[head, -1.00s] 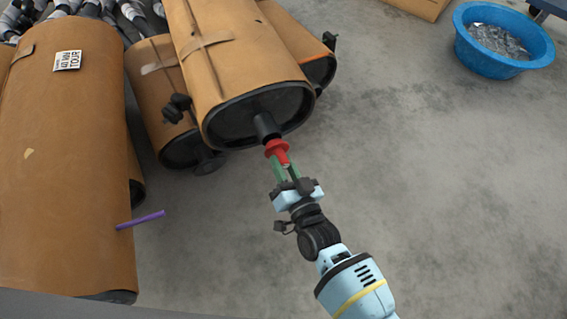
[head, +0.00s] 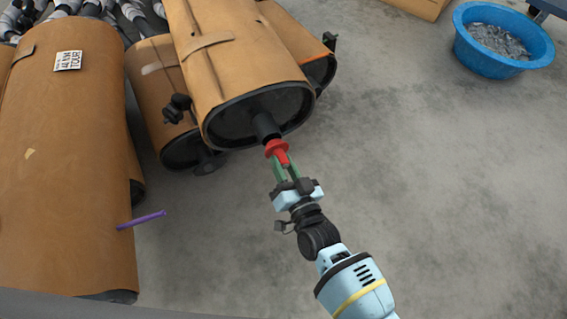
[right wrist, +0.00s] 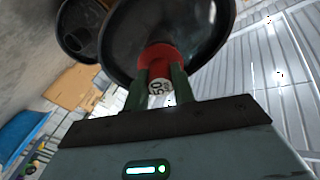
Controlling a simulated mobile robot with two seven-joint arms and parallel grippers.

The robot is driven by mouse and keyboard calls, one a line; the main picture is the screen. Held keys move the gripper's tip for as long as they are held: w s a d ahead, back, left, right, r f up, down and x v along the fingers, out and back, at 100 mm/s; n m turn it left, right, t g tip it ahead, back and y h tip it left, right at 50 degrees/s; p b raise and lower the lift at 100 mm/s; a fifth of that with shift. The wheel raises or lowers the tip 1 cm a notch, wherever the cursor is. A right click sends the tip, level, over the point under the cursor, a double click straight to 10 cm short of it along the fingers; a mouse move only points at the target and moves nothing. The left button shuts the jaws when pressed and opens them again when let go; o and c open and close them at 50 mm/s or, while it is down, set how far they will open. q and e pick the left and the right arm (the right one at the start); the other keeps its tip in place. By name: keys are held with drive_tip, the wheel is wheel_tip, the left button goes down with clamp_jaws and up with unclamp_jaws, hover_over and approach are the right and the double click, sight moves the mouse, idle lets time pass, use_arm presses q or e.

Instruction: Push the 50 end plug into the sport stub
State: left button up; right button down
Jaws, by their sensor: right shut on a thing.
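The red 50 end plug (head: 277,150) is at the mouth of the dark stub (head: 264,126) on the end of the upper brown muffler (head: 240,55). My right gripper (head: 284,166) is shut on the plug, its green fingers on either side. In the right wrist view the plug (right wrist: 157,58) shows its pale end marked 50 between the fingers (right wrist: 158,88), in front of the muffler's dark end cap (right wrist: 205,40). The plug's flange hides the stub's mouth, so I cannot tell how deep the plug sits. My left gripper is not in view.
A large wrapped muffler with a label (head: 65,150) stands at left, with a purple stick (head: 141,220) beside it. Another brown muffler (head: 165,100) lies beneath the upper one. A blue tub (head: 475,55) of metal bits sits at top right. The floor at right is clear.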

sight(284, 167)
drive_tip(key=shift+b+x, duration=0.35)
drive_tip(key=shift+x, duration=0.45)
drive_tip(key=shift+w+a, duration=0.3)
drive_tip(key=shift+w, duration=0.3)
drive_tip(key=c, duration=1.1)
unclamp_jaws()
drive_tip(key=p+v, duration=0.3)
drive_tip(key=v, duration=0.3)
drive_tip(key=shift+s+d, duration=0.1)
drive_tip(key=shift+s, duration=0.15)
drive_tip(key=shift+s+d+p, duration=0.3)
drive_tip(key=shift+s, duration=0.3)
